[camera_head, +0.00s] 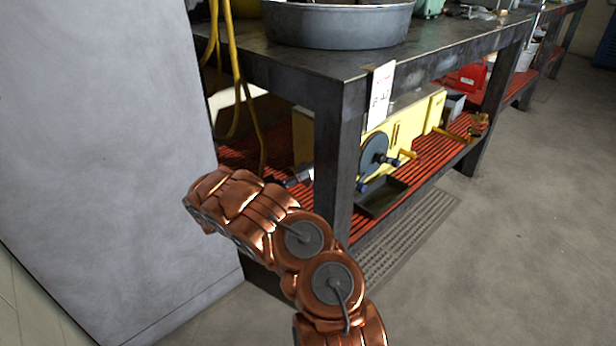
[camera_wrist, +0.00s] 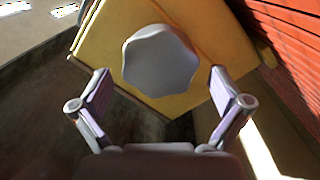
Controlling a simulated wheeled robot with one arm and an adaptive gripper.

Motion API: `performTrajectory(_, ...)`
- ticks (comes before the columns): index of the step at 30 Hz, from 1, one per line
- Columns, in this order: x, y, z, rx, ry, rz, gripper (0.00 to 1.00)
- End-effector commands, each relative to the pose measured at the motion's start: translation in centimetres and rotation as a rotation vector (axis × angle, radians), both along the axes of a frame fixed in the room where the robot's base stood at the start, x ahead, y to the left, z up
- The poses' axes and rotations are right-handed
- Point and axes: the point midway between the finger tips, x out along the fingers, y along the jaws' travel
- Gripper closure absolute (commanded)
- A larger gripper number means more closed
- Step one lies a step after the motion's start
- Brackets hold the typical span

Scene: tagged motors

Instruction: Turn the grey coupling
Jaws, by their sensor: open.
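The grey coupling (camera_wrist: 160,58) is a rounded, lobed knob on the end face of a yellow motor (camera_wrist: 103,40) in the wrist view. My gripper (camera_wrist: 159,78) is open, with one finger to the lower left and one to the lower right of the coupling. A gap shows between each finger and the coupling in the picture; the depth between them is hard to judge. In the head view the coupling is not visible.
A dark metal bench leg (camera_head: 339,165) stands beside my arm. The red slatted shelf (camera_head: 425,178) carries a yellow machine (camera_head: 405,125) with a dark disc and handles. A white tag (camera_head: 380,95) hangs from the bench. Yellow hoses (camera_head: 239,75) hang at left by a grey cabinet (camera_head: 100,150).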

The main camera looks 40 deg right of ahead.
Motion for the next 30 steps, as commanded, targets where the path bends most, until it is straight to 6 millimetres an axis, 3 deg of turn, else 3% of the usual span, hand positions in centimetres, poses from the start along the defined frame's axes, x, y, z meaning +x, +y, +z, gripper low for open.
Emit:
performTrajectory(3,-0.3,-1.7,-0.2,-0.001,0.0,-0.002,0.0)
performTrajectory(9,-0.3,-3.3,-0.1,0.0,0.001,0.0,0.0)
performTrajectory(19,-0.3,-3.7,0.0,0.001,0.001,0.001,0.0)
performTrajectory(30,-0.3,-3.7,0.0,0.001,0.001,0.001,0.38)
